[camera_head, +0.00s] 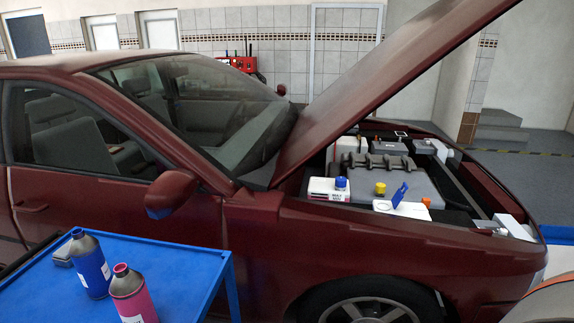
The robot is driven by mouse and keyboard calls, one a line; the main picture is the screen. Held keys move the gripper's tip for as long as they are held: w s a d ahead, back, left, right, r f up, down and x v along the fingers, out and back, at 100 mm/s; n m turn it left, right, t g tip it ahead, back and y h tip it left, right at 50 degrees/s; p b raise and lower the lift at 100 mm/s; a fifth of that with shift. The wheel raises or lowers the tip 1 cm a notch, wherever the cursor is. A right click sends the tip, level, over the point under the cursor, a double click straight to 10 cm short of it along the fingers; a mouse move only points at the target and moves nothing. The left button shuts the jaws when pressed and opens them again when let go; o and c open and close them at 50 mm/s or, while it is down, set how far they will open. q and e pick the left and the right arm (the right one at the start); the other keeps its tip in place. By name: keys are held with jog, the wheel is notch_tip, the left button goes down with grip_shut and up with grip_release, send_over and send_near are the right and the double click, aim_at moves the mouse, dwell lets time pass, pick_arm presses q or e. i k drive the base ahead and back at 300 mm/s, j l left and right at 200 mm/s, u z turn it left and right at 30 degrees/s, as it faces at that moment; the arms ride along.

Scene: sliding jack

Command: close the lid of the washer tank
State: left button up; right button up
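The washer tank (408,210) is a white container near the front fender side of the open engine bay. Its blue lid (400,194) stands tilted up from the tank top, so it is open. A round opening ring shows just left of the lid. Neither of my grippers is in view.
The red car (265,230) has its hood (385,80) raised above the engine bay. A white labelled container with a blue cap (341,183), a yellow cap (380,188) and an orange cap (426,202) are nearby. A blue table (175,268) at lower left holds blue and pink bottles.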

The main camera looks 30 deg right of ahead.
aim_at(398, 196)
jog(key=j+z, duration=0.1)
jog(key=z, duration=0.25)
jog(key=k+j+z, duration=0.1)
jog(key=z, duration=0.2)
jog(key=i+l+z, duration=0.15)
jog(key=z, duration=0.9)
jog(key=i+l, duration=0.15)
jog(key=l, duration=0.15)
jog(key=i+l, duration=0.1)
jog(key=l, duration=0.2)
jog(key=i+l, duration=0.15)
jog(key=l, duration=0.2)
jog(key=i+l, duration=0.1)
jog(key=l, duration=0.2)
